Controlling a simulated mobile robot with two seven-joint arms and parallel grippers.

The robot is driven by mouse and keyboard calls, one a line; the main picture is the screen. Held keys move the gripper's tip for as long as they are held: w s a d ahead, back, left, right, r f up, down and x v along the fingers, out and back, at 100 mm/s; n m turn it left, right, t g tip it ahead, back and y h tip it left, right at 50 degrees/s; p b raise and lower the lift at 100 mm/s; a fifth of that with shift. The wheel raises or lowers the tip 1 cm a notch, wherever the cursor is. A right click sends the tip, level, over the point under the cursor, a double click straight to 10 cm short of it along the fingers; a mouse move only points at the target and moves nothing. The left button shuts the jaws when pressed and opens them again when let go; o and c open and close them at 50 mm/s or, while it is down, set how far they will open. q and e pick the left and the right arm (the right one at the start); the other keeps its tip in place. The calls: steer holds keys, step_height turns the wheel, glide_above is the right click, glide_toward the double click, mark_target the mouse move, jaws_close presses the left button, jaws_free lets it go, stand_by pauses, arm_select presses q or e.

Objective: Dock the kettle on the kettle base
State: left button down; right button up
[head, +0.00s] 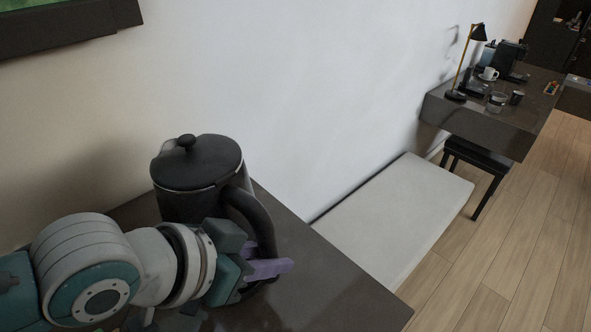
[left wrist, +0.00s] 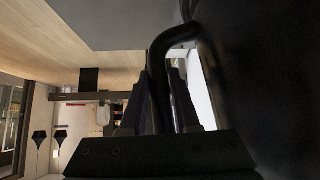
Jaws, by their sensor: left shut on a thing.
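The black kettle (head: 198,168), with a knobbed lid, looks upright over the dark counter (head: 335,285) at lower left in the head view. My left gripper (head: 266,268) is at the kettle's handle, on its right side, and is shut on it. In the left wrist view the handle (left wrist: 163,50) passes between the fingers, and the dark kettle body (left wrist: 265,80) fills the right side. Kettle base: I cannot make it out; the kettle and my arm hide the counter beneath. I cannot tell whether the kettle touches anything below. My right gripper is not in view.
A pale wall (head: 330,80) runs behind the counter. A low white bench (head: 395,215) stands beyond its right edge. Farther off, a dark desk (head: 470,118) holds a lamp (head: 465,65), a white cup (head: 489,74) and a black machine (head: 508,58). The counter's right part is clear.

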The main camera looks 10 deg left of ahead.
arm_select(q)
steer(key=shift+w+f+b, duration=0.1)
steer(key=shift+f+b, duration=0.35)
steer(key=shift+b, duration=0.1)
stand_by(0.4)
steer(key=c, duration=0.9)
jaws_free()
steer(key=shift+f, duration=0.2)
steer(key=shift+p+v, duration=5.6)
steer(key=shift+p, duration=0.1)
